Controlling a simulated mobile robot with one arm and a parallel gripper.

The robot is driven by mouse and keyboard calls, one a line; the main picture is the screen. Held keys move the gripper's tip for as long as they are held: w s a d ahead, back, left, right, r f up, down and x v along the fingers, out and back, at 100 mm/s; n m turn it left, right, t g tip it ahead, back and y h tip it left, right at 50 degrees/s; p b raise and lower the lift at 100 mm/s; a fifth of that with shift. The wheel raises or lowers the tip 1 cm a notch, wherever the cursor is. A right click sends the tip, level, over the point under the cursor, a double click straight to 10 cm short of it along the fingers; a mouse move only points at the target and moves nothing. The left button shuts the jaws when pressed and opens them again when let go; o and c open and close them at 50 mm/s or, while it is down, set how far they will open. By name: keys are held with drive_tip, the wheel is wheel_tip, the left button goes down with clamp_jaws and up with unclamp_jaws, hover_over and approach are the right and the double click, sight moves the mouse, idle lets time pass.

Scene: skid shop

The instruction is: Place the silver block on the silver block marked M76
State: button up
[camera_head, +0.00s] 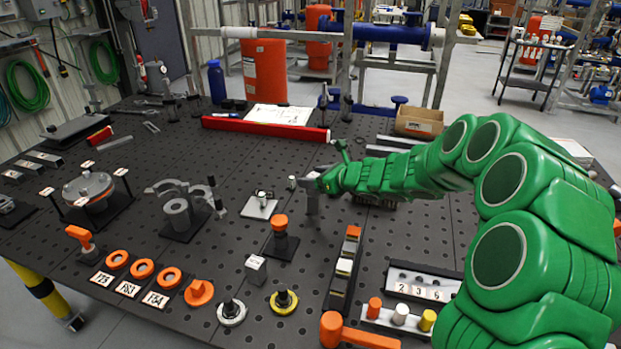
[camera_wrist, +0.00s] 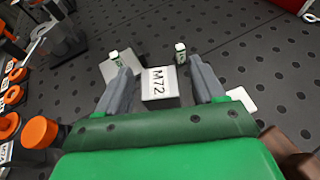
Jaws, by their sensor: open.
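My gripper (camera_head: 311,190) is open near the middle of the table. In the wrist view its two fingers (camera_wrist: 166,88) stand on either side of a silver block with a white label reading M72 (camera_wrist: 160,85). I cannot tell whether the fingers touch it. In the head view the gripper mostly hides that spot. Another silver block (camera_head: 256,268) with a white label on top stands nearer the table's front, to the left of and in front of my gripper. Its label is too small to read.
A silver plate (camera_head: 259,208) with a small upright piece lies just left of my gripper. An orange-topped post (camera_head: 280,232) stands in front of it, near a black tray of coloured blocks (camera_head: 338,290). A red bar (camera_head: 265,128) lies behind. Several fixtures crowd the left.

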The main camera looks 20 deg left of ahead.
drive_tip(key=v, duration=1)
drive_tip(key=shift+s+d, duration=0.1)
drive_tip(key=shift+d, duration=0.05)
